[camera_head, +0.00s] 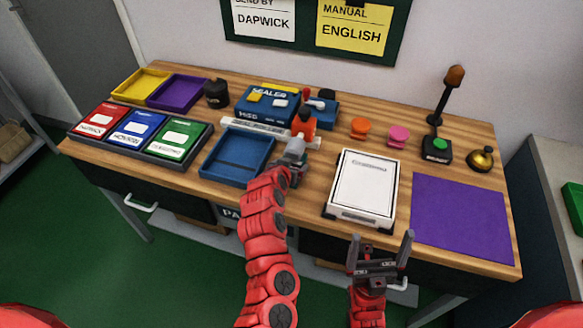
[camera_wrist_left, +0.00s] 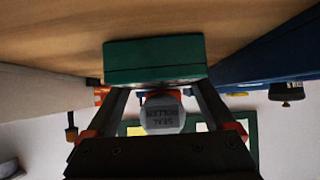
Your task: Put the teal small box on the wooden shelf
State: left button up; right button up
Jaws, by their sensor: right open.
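In the left wrist view the teal small box (camera_wrist_left: 155,62) lies across the tips of my left gripper (camera_wrist_left: 162,92), against the wooden top (camera_wrist_left: 50,35). It hides the fingertips, so a firm hold cannot be made out. The fingers stand apart. In the head view my left gripper (camera_head: 293,165) is over the middle of the wooden top (camera_head: 320,170), right of the blue tray; the teal box cannot be picked out there. My right gripper (camera_head: 380,258) is open and empty before the front edge. No separate wooden shelf can be identified.
A blue tray (camera_head: 210,172) is left of my left gripper and a white box (camera_head: 333,205) right of it. An orange-handled roller (camera_head: 303,122) stands just behind. A purple mat (camera_head: 460,218) lies empty at right. Red, blue and green boxes fill a left tray (camera_head: 72,136).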

pick_arm(q)
jog(key=c, duration=0.9)
jog(key=shift+w+r, duration=0.1)
jog(key=shift+r, duration=0.1)
